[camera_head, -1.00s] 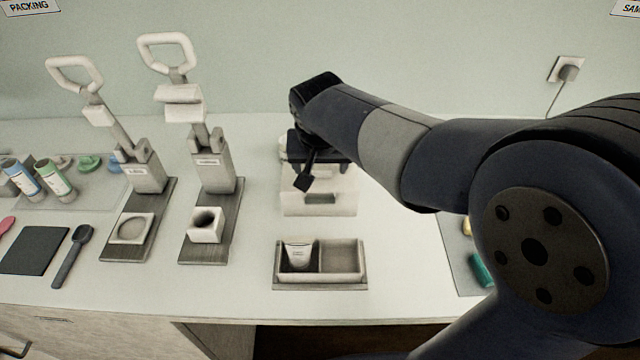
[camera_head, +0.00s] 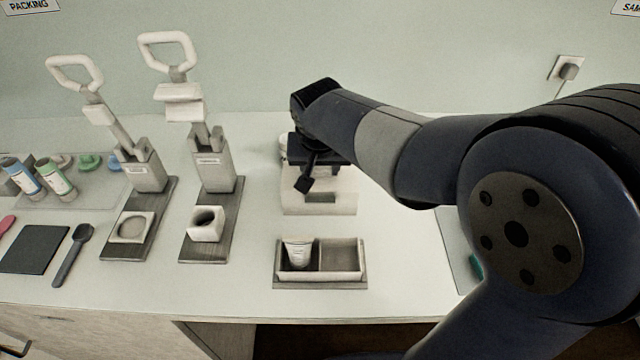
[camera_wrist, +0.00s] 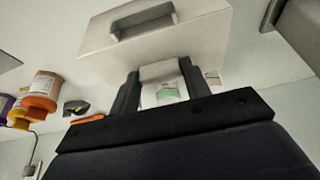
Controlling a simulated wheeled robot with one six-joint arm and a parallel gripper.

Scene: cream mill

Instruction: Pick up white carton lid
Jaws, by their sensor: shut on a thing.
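My gripper (camera_head: 320,160) is over the back of a pale slotted block (camera_head: 319,203), and the arm hides most of what it holds in the head view. In the wrist view, my gripper (camera_wrist: 159,74) has one finger on each side of a small white piece, which I take to be the white carton lid (camera_wrist: 160,70). The gripper is shut on it. A green label shows just below the white piece; I cannot tell if it belongs to it. The slotted block (camera_wrist: 165,40) is close to the fingertips; whether the lid touches it is unclear.
A divided tray (camera_head: 341,276) with a white cup (camera_head: 298,253) stands in front of the block. Two lever presses (camera_head: 217,172) (camera_head: 147,176) stand to the left. An orange jar (camera_wrist: 41,92) shows in the wrist view. The counter between the presses and the tray is clear.

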